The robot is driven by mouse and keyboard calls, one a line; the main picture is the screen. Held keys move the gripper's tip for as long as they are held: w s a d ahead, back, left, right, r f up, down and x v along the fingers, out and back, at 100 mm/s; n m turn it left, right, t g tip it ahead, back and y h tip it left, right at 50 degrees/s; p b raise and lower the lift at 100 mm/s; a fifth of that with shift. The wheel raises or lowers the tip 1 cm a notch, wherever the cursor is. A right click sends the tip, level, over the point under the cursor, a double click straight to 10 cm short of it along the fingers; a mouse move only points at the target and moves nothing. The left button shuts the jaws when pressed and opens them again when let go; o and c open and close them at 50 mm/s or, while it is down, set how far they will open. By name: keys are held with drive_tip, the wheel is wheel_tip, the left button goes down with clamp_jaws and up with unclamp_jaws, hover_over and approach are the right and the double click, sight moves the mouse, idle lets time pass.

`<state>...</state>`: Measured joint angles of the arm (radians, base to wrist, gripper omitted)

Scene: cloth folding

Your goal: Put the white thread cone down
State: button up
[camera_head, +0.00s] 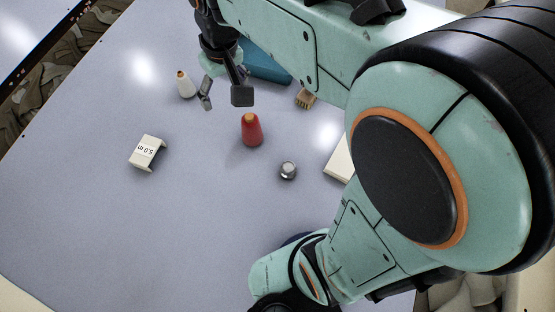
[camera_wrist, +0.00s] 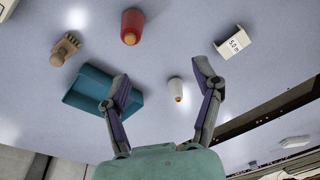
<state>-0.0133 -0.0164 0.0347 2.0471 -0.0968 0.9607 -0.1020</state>
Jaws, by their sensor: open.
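The white thread cone (camera_head: 185,84) stands upright on the pale table, left of my gripper (camera_head: 222,98) in the head view. In the wrist view the white cone (camera_wrist: 176,89) shows between the spread fingers of my gripper (camera_wrist: 158,85), nearer the right finger, with its orange-brown tip toward the camera. My gripper is open and empty. In the head view the fingers are apart from the cone, and a gap of table shows between them.
A red thread cone (camera_head: 251,130) stands close right of my gripper. The table's left front is clear.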

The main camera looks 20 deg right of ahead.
drive_tip(key=s+d+f+m+g, duration=0.1)
drive_tip(key=s+f, duration=0.1)
drive_tip(key=s, duration=1.6)
drive_tip(key=shift+d+f+g, duration=0.15)
drive_tip(key=shift+d+g, duration=0.1)
drive_tip(key=shift+g, duration=0.15)
